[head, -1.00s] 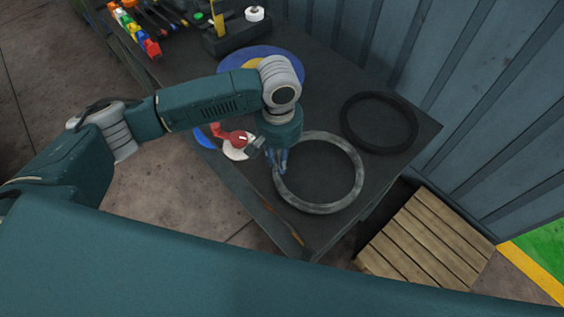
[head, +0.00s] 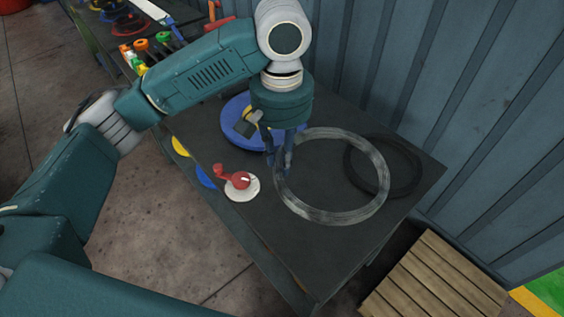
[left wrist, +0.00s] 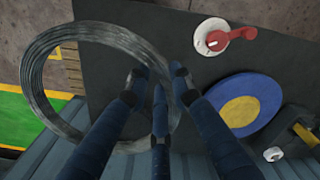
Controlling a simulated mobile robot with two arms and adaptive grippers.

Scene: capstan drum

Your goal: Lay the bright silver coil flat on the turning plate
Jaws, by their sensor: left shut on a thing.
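The bright silver coil (head: 340,217) is a wide ring of wire, and it also shows in the left wrist view (left wrist: 36,75). My left gripper (head: 281,163) is shut on its left rim and holds it above the dark table; the fingers (left wrist: 158,80) cross the rim in the left wrist view. The turning plate, blue with a yellow middle (head: 233,111), lies behind my gripper and is partly hidden by it. It shows more clearly in the left wrist view (left wrist: 263,93), apart from the coil. My right gripper is not in view.
A black coil (head: 414,170) lies on the table, partly behind the silver one. A red crank on a white disc (head: 240,186) sits near the front edge. A ribbed wall (head: 430,90) stands behind the table. A wooden pallet (head: 435,280) is at lower right.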

